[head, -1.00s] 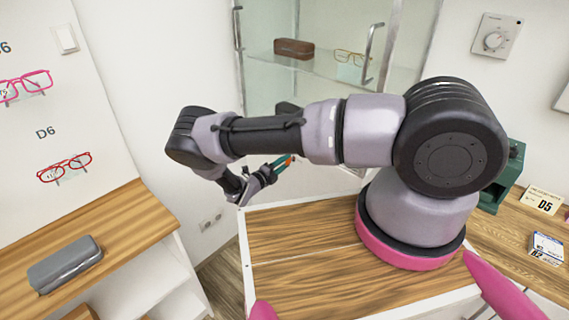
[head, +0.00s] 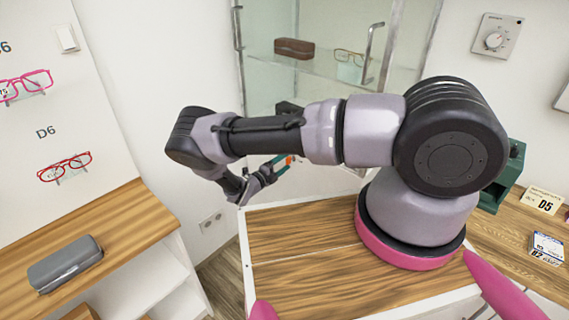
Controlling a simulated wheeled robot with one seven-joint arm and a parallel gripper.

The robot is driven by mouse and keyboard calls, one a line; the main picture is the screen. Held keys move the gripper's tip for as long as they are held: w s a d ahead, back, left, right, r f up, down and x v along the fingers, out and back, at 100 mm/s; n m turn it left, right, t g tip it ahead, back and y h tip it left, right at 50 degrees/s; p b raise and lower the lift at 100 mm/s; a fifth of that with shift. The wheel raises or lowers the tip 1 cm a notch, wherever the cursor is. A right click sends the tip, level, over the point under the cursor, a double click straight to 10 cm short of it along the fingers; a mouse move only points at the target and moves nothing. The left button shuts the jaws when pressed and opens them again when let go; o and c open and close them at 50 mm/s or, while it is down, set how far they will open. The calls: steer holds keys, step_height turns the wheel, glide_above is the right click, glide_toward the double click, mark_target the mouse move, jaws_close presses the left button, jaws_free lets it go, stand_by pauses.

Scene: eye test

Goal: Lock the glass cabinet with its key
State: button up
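The glass cabinet (head: 310,18) stands at the back centre, with metal handles on its left (head: 237,40) and right (head: 373,48). I cannot tell whether its doors are fully shut. My gripper (head: 286,161) is low in front of the cabinet, its teal fingers pointing up and to the right. A small orange patch shows at the fingertips; I cannot tell whether it is part of a key or of the fingers. My arm hides much of the cabinet's lower part. No key or lock can be clearly made out.
A brown case (head: 294,48) and glasses (head: 349,56) rest on the cabinet's shelf. A wooden counter (head: 110,235) with a grey case (head: 65,263) is at left. A green device (head: 508,178), D5 card (head: 543,201) and small box (head: 546,247) stand at right.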

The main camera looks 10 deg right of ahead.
steer(key=v, duration=1)
steer(key=shift+s+a, duration=0.25)
steer(key=shift+a, duration=0.05)
